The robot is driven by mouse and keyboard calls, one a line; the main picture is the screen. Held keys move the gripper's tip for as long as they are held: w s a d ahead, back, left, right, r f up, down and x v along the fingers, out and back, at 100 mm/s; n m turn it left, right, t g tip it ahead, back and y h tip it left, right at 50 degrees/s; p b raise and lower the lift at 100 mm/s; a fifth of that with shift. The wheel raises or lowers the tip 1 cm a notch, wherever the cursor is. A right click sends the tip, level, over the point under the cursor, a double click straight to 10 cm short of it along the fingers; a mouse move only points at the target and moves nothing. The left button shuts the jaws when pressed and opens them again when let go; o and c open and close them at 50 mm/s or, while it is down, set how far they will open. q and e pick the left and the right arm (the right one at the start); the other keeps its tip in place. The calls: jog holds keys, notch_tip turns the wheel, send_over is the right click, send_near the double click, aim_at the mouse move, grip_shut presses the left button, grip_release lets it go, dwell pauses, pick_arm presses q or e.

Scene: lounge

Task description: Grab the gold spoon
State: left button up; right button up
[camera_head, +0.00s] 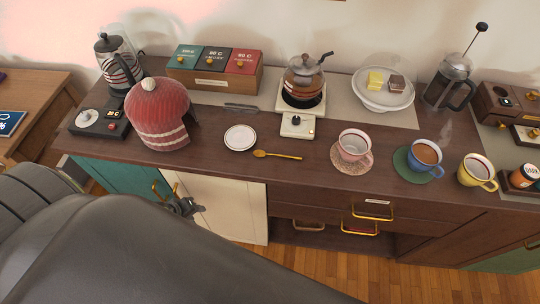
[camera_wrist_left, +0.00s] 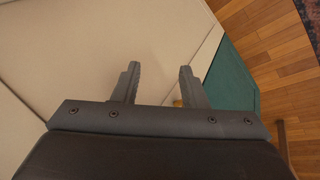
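The gold spoon (camera_head: 278,155) lies flat on the dark wooden sideboard top, in front of the kettle stand and beside a small white plate (camera_head: 240,138). My left gripper (camera_head: 183,207) is small and partly hidden behind my own arm in the head view, below the counter's front edge, near the cream door. It is lower than the spoon and to its left, well apart from it. In the left wrist view, its two fingers (camera_wrist_left: 158,85) stand apart with nothing between them. The spoon does not show in the wrist view. My right gripper is in neither view.
A red knitted cosy (camera_head: 160,112) stands left of the plate. A pink cup (camera_head: 352,147) on a round coaster stands right of the spoon, with blue (camera_head: 425,157) and yellow (camera_head: 477,171) cups beyond. The counter in front of the spoon is clear. Gold handles (camera_head: 372,212) stick out below.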

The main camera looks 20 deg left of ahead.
pick_arm(q)
jog(key=w+d+r+n+h, duration=0.25)
jog(key=d+r, duration=0.25)
jog(key=r, duration=0.5)
jog(key=w+d+r+n+h, duration=0.1)
jog(key=d+r+h, duration=0.3)
jog(key=r, duration=0.6)
jog(key=n+t+h, duration=0.3)
jog(key=n, duration=0.8)
send_near(277, 154)
jog(key=shift+y+p+x, duration=0.25)
jog(key=shift+p+x, duration=0.35)
jog(key=shift+x, duration=0.45)
jog(key=shift+w+d+f, duration=0.1)
jog(key=shift+w+d, duration=0.15)
jog(key=shift+w, duration=0.05)
jog(key=p+x, duration=0.1)
jog(key=x, duration=0.3)
jog(key=shift+d, duration=0.2)
jog(key=shift+w+d, duration=0.1)
jog(key=shift+d, duration=0.05)
jog(key=shift+c, duration=0.5)
